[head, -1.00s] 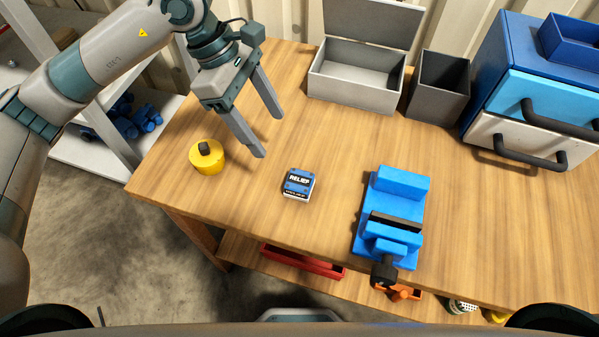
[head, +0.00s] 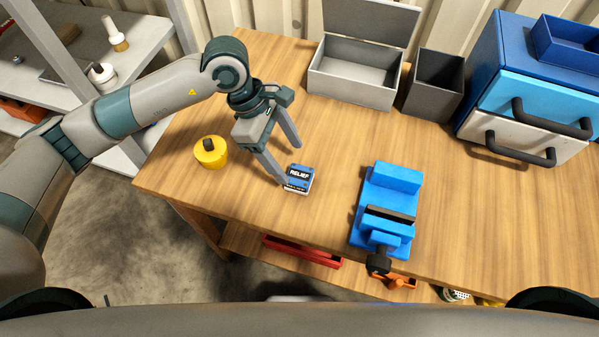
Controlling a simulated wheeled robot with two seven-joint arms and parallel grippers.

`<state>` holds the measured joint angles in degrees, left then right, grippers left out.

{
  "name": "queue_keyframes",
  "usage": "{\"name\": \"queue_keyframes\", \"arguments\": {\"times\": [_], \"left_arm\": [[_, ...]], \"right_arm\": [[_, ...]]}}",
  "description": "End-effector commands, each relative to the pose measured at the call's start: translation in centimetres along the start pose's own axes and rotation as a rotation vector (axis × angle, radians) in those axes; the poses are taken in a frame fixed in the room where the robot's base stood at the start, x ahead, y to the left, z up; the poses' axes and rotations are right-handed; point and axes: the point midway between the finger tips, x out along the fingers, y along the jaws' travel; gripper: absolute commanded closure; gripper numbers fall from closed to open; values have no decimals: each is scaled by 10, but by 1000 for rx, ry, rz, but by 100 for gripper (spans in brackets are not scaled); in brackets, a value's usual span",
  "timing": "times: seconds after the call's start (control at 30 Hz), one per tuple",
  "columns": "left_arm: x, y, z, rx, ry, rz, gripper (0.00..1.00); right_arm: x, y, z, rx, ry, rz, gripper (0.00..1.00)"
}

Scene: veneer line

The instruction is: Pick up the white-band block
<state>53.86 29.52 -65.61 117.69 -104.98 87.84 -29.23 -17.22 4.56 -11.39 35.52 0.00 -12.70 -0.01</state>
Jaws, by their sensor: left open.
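A small block (head: 299,177) lies on the wooden table, left of the blue vise. It has a blue top, a black band reading "RELIEF" and a white lower edge; I take it for the white-band block. My left gripper (head: 290,165) is open, with its fingers pointing down. One fingertip is at the block's left side and the other is behind it in the picture. I cannot tell whether either touches it. Nothing shows between the fingers. My right gripper is not in view.
A yellow weight-like cylinder (head: 210,152) stands left of the gripper. A blue vise (head: 385,212) stands to the right. An open grey box (head: 350,88), a dark bin (head: 434,85) and a blue drawer unit (head: 530,100) line the back.

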Motion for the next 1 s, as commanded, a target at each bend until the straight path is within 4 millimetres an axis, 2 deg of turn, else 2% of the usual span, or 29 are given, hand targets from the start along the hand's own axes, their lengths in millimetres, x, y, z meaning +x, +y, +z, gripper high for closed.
{"name": "queue_keyframes", "arguments": {"times": [0.03,0.23,0.67,1.0], "left_arm": [[6,-1,1,-3,0,-4,35],[23,0,0,-1,0,-1,35],[26,0,0,-1,1,-1,35],[52,-3,3,-2,0,-3,35]], "right_arm": [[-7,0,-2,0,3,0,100],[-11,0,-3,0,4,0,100],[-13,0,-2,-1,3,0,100],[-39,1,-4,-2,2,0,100]]}}
